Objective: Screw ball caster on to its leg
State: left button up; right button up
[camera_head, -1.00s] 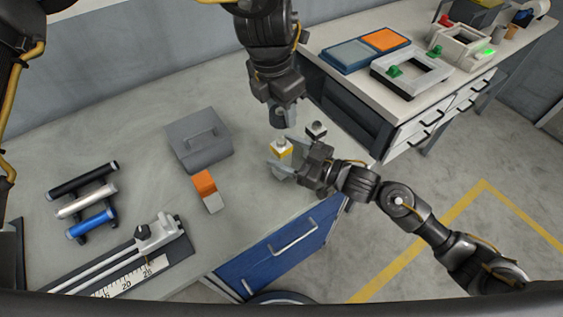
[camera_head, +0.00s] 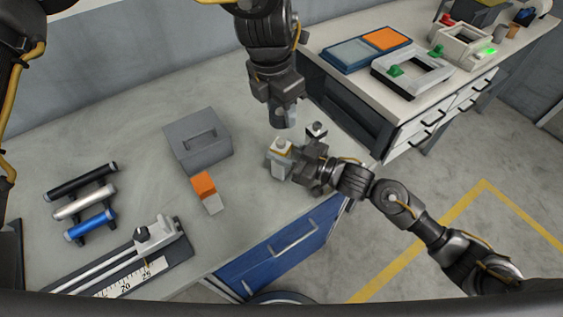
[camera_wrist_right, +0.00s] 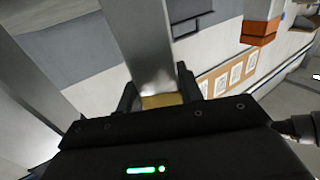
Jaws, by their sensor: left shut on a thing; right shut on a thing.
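The leg (camera_head: 281,163) is a short, light grey square post with a small rounded tip at its top, upright near the right part of the workbench. My right gripper (camera_head: 290,166) is shut on it from the right. In the right wrist view the leg (camera_wrist_right: 147,45) is a silver bar with a yellow band at its lower end. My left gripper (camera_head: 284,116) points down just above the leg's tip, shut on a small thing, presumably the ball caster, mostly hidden. A small dark piece with a round light top (camera_head: 316,130) stands behind my right gripper.
A grey box (camera_head: 197,143) and an orange and grey block (camera_head: 206,193) are left of the leg. Several tubes on stands (camera_head: 84,203) and a ruler fixture (camera_head: 140,258) lie farther left. A second bench (camera_head: 400,75) stands back right.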

pick_arm(q)
send_over(282, 140)
jog(key=shift+s+a+f, duration=0.1)
jog(key=shift+f, duration=1.15)
jog(key=shift+s+a+f, duration=0.1)
jog(key=shift+f, duration=1.15)
jog(key=shift+f, duration=0.1)
jog(key=shift+f, duration=0.75)
jog(key=shift+f, duration=0.6)
